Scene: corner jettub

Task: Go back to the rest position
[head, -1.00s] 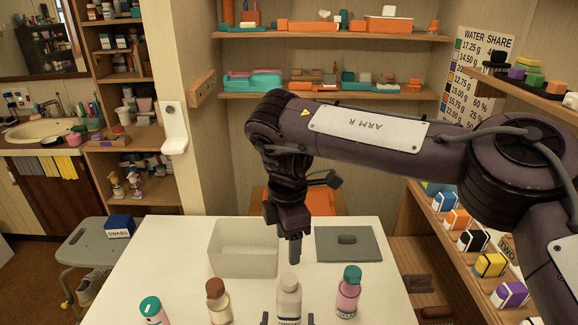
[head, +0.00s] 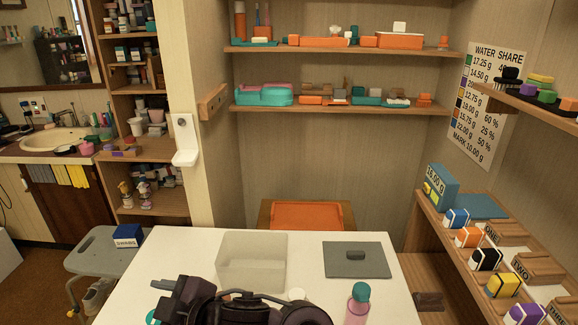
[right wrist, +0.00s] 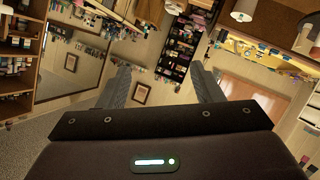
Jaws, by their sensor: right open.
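My right gripper (right wrist: 163,85) is open in the right wrist view. Its two grey fingers stand wide apart with nothing between them, and room walls and shelves show beyond. In the head view my dark purple arm is folded low at the bottom middle, over the near part of the white table (head: 190,255). The arm covers part of the table front. My left gripper is not in view.
Wooden shelves (head: 340,107) line the back. A stool (head: 100,250) stands left.

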